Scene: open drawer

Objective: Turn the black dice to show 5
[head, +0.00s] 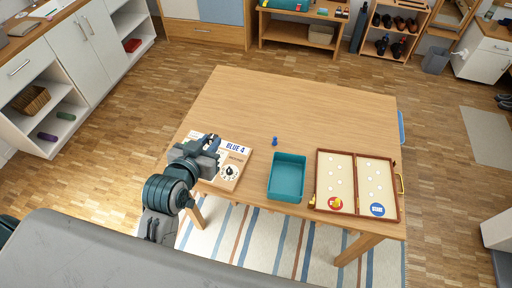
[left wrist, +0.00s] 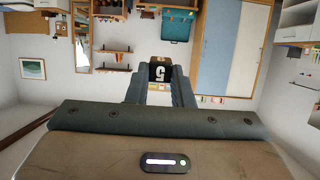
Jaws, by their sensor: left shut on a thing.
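The black dice (left wrist: 160,73) sits between the fingertips of my left gripper in the left wrist view. A pale 5 shows on the face turned to that camera; its other faces are hard to read or hidden. My left gripper (left wrist: 160,82) is shut on the dice. In the head view my left gripper (head: 211,143) is above the left front part of the table, over a card with "BLUE 4" (head: 235,148) printed on it. I cannot make out the dice clearly there. My right gripper is not in view.
The wooden table (head: 300,105) has a clear middle and back. A small blue pawn (head: 275,141) stands near its centre. A teal tray (head: 287,190) is at the front edge, with an open wooden game case (head: 357,184) to its right. Cabinets (head: 88,45) stand at the left.

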